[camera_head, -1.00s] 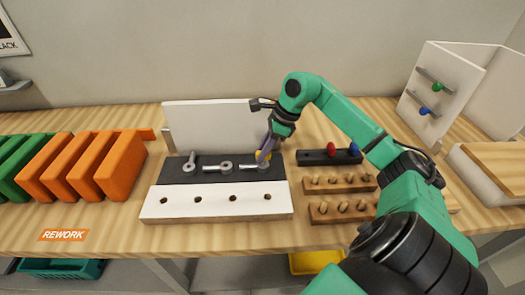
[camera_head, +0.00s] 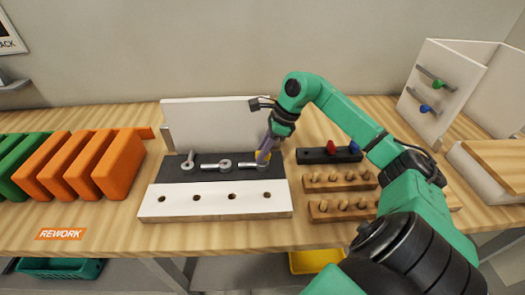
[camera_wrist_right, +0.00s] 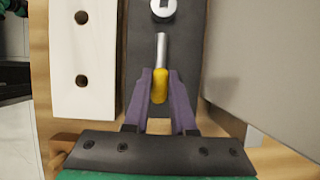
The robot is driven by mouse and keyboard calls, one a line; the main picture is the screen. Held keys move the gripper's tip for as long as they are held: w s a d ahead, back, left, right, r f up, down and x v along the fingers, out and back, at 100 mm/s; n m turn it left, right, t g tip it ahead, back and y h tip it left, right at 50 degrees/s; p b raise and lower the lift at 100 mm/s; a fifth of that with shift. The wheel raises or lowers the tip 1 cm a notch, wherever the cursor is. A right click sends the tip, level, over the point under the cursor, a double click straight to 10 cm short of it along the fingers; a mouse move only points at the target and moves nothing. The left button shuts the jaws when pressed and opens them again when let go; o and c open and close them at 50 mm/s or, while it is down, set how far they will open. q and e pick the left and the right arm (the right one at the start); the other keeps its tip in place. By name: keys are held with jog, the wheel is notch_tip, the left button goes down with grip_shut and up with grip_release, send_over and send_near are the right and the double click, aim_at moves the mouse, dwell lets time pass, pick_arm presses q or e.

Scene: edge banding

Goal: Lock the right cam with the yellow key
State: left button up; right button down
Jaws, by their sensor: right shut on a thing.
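My right gripper (camera_head: 265,155) points down at the right end of the dark strip (camera_head: 177,175). Its purple fingers are shut on the yellow key (camera_wrist_right: 159,86), which stands over the right cam (camera_head: 266,169). The fingers and key mostly cover that cam, so I cannot tell how deep the key sits. The cam's grey rod (camera_wrist_right: 161,47) runs out from under the key toward the middle cam (camera_head: 224,163). The middle cam's slotted round head also shows in the wrist view (camera_wrist_right: 163,7). My left gripper is not in view.
A white board (camera_head: 215,205) with several holes lies in front of the strip, and an upright white panel (camera_head: 205,125) behind. A dark holder with red (camera_head: 331,147) and blue (camera_head: 354,148) keys and wooden peg racks (camera_head: 340,180) stand right. Orange panels (camera_head: 120,165) stand left.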

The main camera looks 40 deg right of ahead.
jog(key=shift+f+m+t+h+b, duration=0.1)
jog(key=shift+m+t+h+b, duration=0.45)
jog(key=shift+m+b, duration=1.5)
jog(key=shift+m, duration=0.15)
jog(key=shift+h, duration=0.25)
